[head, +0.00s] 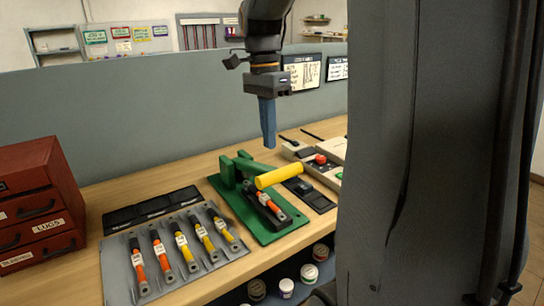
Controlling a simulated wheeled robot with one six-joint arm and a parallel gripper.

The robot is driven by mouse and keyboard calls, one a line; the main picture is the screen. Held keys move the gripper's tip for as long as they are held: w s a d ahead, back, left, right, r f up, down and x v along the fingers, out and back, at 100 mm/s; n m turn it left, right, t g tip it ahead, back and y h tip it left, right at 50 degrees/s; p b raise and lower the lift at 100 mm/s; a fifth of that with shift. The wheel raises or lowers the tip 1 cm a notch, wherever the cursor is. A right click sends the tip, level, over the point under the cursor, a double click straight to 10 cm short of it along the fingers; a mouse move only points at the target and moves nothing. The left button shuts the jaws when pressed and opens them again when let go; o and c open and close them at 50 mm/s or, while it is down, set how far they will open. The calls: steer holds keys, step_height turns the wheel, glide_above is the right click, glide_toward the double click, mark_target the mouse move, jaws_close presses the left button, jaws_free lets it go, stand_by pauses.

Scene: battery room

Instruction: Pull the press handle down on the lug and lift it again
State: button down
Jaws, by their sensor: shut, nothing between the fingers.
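A green press (233,172) stands on its green base on the wooden bench, left of my column. Its yellow handle (281,176) points toward the front right, close to level and only slightly raised. A lug with an orange sleeve and a white tag (270,207) lies on the dark bed of the press below the handle. My gripper (269,143) hangs straight down above and behind the handle. Its blue fingers are shut and empty, apart from the press.
A grey tray (122,286) with several orange and yellow lugs lies left of the press. A red drawer cabinet (45,160) stands at the far left. A control box with a red button (320,159) sits right of the press. A grey partition (150,115) runs behind the bench.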

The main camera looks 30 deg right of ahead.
mark_target(273, 172)
steer(key=f, duration=0.2)
steer(key=f+p, duration=0.1)
steer(key=f, duration=0.3)
steer(key=shift+s+f, duration=0.25)
steer(key=shift+s, duration=0.1)
steer(key=shift+d+f, duration=0.1)
